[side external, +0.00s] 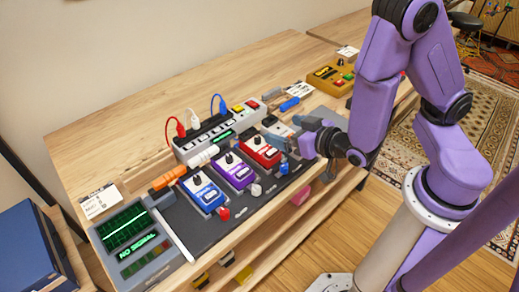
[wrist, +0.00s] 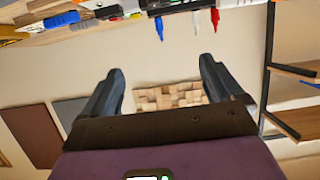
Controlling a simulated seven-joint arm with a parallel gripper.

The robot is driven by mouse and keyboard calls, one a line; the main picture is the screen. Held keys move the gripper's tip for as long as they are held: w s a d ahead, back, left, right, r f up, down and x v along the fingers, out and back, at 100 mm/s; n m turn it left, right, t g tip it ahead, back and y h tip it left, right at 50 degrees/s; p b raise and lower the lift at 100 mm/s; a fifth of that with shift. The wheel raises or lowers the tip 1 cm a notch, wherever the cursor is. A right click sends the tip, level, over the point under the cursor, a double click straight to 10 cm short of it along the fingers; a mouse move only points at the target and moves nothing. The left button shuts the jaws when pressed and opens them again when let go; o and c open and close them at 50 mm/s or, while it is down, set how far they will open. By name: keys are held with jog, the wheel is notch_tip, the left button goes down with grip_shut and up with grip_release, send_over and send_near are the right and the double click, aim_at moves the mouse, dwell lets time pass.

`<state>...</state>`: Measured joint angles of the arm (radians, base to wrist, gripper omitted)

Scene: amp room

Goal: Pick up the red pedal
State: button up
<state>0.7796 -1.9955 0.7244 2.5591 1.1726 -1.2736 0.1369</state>
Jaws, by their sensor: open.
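The red pedal (side external: 260,152) sits at the right end of a row of three pedals on the dark board, in the side external view. It has a black knob and a pale label. My gripper (side external: 300,139) is just right of it, held roughly level, with a purple hand and blue-grey fingers. In the wrist view my gripper (wrist: 155,82) shows its fingers wide apart with nothing between them. I cannot make out the red pedal in the wrist view.
A purple pedal (side external: 233,170) and a blue pedal (side external: 203,190) stand left of the red one. A power strip (side external: 207,136) with coloured plugs lies behind. A screen box (side external: 130,240) stands at front left. A yellow pedal (side external: 330,78) is farther back. Bare wood lies behind the strip.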

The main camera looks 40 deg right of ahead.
send_near(269, 149)
jog(key=shift+w+a+f, duration=0.1)
jog(key=shift+w+a, duration=0.1)
jog(key=shift+w, duration=0.4)
jog(key=shift+w+a, duration=0.15)
jog(key=shift+w, duration=0.5)
jog(key=shift+x, duration=3.8)
jog(key=c, duration=1.4)
